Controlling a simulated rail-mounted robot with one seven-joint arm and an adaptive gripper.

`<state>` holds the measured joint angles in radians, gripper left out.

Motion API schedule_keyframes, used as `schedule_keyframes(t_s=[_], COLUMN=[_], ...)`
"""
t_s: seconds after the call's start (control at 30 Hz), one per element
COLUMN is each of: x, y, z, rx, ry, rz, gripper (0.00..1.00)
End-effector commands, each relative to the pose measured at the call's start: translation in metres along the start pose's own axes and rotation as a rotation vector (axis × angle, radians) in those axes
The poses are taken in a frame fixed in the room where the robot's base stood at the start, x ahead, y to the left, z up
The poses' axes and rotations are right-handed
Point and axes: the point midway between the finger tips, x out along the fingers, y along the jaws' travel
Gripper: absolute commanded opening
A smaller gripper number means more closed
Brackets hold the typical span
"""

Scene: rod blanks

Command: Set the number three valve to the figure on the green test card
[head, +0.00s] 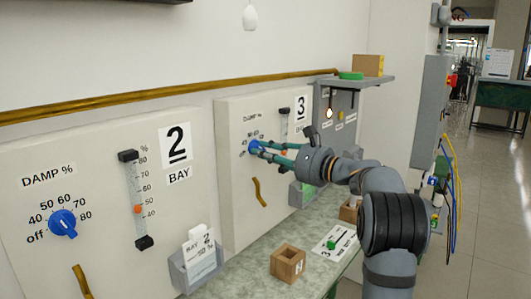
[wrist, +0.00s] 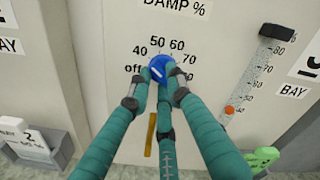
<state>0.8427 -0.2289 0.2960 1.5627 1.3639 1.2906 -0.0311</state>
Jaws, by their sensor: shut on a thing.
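The number three valve is a blue knob (wrist: 157,64) under "DAMP %" on the bay 3 panel, with a dial running from off to about 80. My gripper (wrist: 160,82) has its teal fingers shut around the knob. In the head view my gripper (head: 268,152) reaches the same knob (head: 254,147) from the right. A pale mark shows on the knob, but fingers cover part of it and I cannot tell its figure.
The bay 3 gauge has an orange float (wrist: 229,110) near 40. Bay 2 has its own blue knob (head: 62,223), gauge and card holder (head: 197,265). A shelf (head: 362,82) juts out beyond bay 3.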

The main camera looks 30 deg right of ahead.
Motion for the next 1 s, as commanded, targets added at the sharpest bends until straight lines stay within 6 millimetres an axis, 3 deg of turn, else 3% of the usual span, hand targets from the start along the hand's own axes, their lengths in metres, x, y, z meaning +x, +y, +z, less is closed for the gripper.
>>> schedule_keyframes(t_s=[0.33,0.57,0.6,0.9,1.0], x=[0.0001,0.0000,0.0000,-0.0001,-0.0001], y=[0.0023,0.0002,0.0002,0.0002,0.0001], z=[-0.0022,-0.0006,-0.0006,-0.0008,-0.0008], rx=[-0.130,-0.131,-0.131,-0.131,-0.130], ry=[-0.001,0.000,0.000,0.000,0.000], rz=[-0.001,0.001,0.001,0.000,0.000], gripper=[0.00,0.00,0.20,0.37,0.38])
